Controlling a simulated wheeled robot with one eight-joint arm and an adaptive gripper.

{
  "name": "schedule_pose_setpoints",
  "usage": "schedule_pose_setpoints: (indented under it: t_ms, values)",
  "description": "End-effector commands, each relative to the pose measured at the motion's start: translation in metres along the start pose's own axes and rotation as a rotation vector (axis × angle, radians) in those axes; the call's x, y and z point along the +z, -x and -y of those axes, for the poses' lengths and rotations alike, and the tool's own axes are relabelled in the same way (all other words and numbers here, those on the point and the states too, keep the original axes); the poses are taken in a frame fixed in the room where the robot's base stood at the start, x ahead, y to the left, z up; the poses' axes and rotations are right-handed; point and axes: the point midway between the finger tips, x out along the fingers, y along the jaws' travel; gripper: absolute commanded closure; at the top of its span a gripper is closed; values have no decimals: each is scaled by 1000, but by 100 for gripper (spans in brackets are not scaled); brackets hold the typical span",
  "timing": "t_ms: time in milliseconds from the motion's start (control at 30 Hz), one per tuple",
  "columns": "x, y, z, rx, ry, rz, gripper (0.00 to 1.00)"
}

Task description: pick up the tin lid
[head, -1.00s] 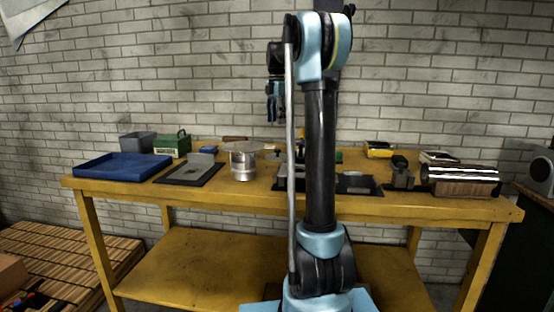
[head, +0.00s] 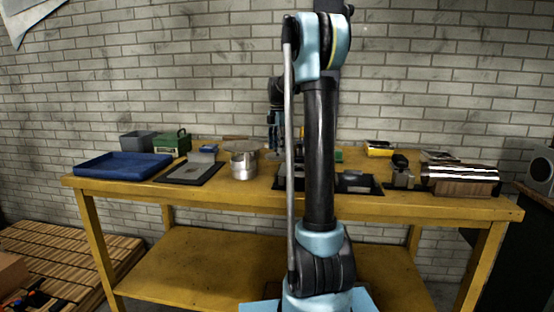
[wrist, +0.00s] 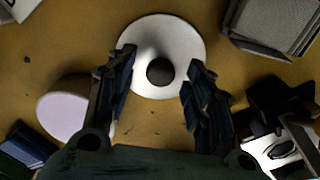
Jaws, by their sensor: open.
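The tin lid (wrist: 160,38) is a pale round disc with a dark round knob at its middle. It lies at the upper centre of the wrist view. My gripper (wrist: 160,62) is open, with one finger to the left and one to the right of the knob, overlapping the lid's lower edge in the picture. Nothing is between the fingers' pads but the view of the lid; the height gap cannot be told. In the head view my gripper (head: 275,142) hangs low over the bench, partly behind my arm. I cannot make out the lid clearly there.
A round metal tin (head: 243,165) stands close left of the gripper; it also shows in the wrist view (wrist: 65,112). A grey ridged block (wrist: 270,25) is at upper right, dark parts at lower right. A blue tray (head: 123,166) is at the yellow bench's left.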

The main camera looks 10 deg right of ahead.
Motion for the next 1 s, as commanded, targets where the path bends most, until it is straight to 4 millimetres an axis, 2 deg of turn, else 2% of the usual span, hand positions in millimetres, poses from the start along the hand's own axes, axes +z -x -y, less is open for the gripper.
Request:
schedule_pose_setpoints:
  t_ms: [100,200,467,600,667,1000]
  values:
    - [0,-14,0,0,1,0,52]
    - [0,-20,0,-1,1,0,52]
    - [0,-22,0,-1,1,0,52]
    - [0,-22,0,-1,1,0,84]
    - [0,-21,0,-1,1,0,96]
    - [-1,-21,0,-1,2,0,97]
